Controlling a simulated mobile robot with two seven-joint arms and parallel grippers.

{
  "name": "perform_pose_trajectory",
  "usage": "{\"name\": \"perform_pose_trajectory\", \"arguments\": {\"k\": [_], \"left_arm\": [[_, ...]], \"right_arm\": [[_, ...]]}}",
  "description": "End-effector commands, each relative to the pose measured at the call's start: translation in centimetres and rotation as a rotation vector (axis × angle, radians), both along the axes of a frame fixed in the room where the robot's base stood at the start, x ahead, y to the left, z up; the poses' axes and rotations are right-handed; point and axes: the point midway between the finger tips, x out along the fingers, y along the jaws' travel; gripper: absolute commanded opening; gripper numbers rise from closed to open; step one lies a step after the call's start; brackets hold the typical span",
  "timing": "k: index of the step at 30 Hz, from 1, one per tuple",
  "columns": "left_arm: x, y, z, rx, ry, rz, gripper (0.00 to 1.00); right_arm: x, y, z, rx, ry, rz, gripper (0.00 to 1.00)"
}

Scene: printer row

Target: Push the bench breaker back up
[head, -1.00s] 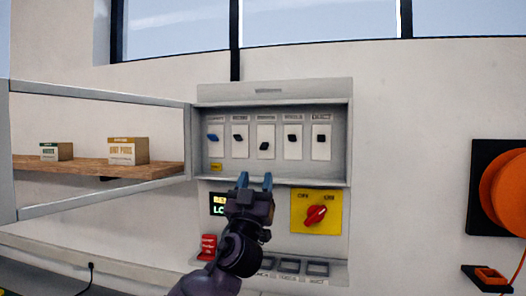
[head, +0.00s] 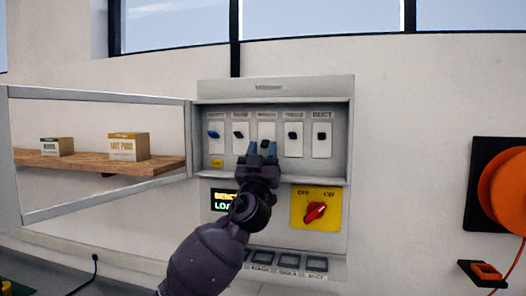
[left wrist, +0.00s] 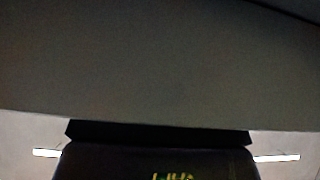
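A grey breaker panel (head: 345,160) is on the wall, its door swung open to the left. It has a row of several switches. The middle breaker (head: 266,131) has its lower part and lever hidden behind my left gripper (head: 262,149); its small label is too blurred to read surely. My left gripper is open, its two blue fingertips apart in front of this breaker; I cannot tell whether they touch the lever. The other levers, a blue one (head: 213,135) and dark ones (head: 293,136), sit higher.
The open door frame (head: 100,92) juts out left of the panel. Below the breakers are a lit display (head: 222,202) and a yellow plate with a red rotary knob (head: 315,211). An orange reel (head: 505,190) hangs at the right. Wall space between is clear.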

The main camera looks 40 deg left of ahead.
Motion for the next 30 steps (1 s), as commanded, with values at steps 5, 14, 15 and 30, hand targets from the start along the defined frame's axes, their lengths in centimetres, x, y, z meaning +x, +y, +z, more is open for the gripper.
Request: {"name": "perform_pose_trajectory", "arguments": {"k": [5,14,15,30], "left_arm": [[0.0,0.0,0.0,0.0,0.0,0.0,0.13],[0.0,0.0,0.0,-0.003,0.006,0.0,0.0],[-0.1,0.0,0.1,-0.006,0.009,-0.001,0.0],[-0.4,-0.3,1.0,-0.095,0.167,-0.005,0.0]], "right_arm": [[0.0,0.0,0.0,0.0,0.001,0.0,0.2],[-0.1,-0.1,0.0,-0.003,0.002,0.001,0.2],[-0.1,-0.1,0.0,-0.003,0.003,0.002,0.2],[-0.5,-0.2,0.6,-0.004,0.014,0.001,0.2]]}}
